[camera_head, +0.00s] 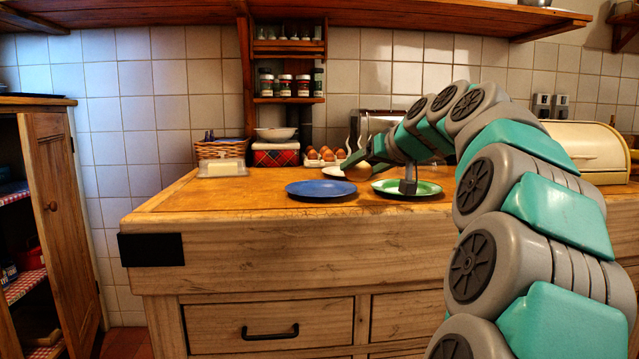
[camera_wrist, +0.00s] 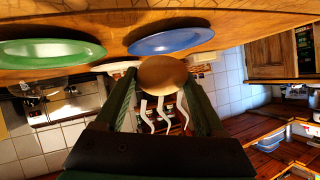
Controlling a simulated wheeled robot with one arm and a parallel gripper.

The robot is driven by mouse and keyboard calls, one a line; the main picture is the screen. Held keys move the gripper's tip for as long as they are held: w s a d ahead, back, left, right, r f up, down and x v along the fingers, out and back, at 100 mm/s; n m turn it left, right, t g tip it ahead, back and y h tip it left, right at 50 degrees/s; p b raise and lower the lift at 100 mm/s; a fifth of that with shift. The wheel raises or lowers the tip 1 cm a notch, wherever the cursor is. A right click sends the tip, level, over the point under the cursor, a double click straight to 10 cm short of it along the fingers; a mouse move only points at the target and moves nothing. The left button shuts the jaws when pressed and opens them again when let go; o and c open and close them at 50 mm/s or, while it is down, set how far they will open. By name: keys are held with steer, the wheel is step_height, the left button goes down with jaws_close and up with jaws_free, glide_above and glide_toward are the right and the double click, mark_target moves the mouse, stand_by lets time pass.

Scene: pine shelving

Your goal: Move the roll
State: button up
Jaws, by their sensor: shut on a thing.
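The roll (camera_head: 358,173), round and brown, is at the tip of my gripper (camera_head: 362,161) in the head view, over the counter between the blue plate (camera_head: 318,188) and the green plate (camera_head: 424,188). In the wrist view, my gripper (camera_wrist: 160,95) has its two dark fingers shut on the roll (camera_wrist: 163,75). The blue plate (camera_wrist: 170,40) and the green plate (camera_wrist: 45,53) show there too. A white plate (camera_head: 332,171) lies behind the roll, partly hidden by it. Both coloured plates look empty, though my arm hides part of the green one.
Brown eggs (camera_head: 325,154) sit at the back of the wooden counter (camera_head: 225,200). A butter dish (camera_head: 222,168), wicker basket (camera_head: 218,149) and red checked box with a bowl (camera_head: 276,152) stand back left. A bread bin (camera_head: 588,150) stands right. The front left counter is clear.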

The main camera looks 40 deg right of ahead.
steer(key=p, duration=0.1)
glide_above(324, 193)
steer(key=shift+s+f, duration=0.1)
steer(key=shift+f, duration=2.3)
steer(key=o, duration=1.3)
steer(key=shift+o, duration=0.2)
steer(key=v, duration=1.2)
steer(key=shift+b, duration=0.35)
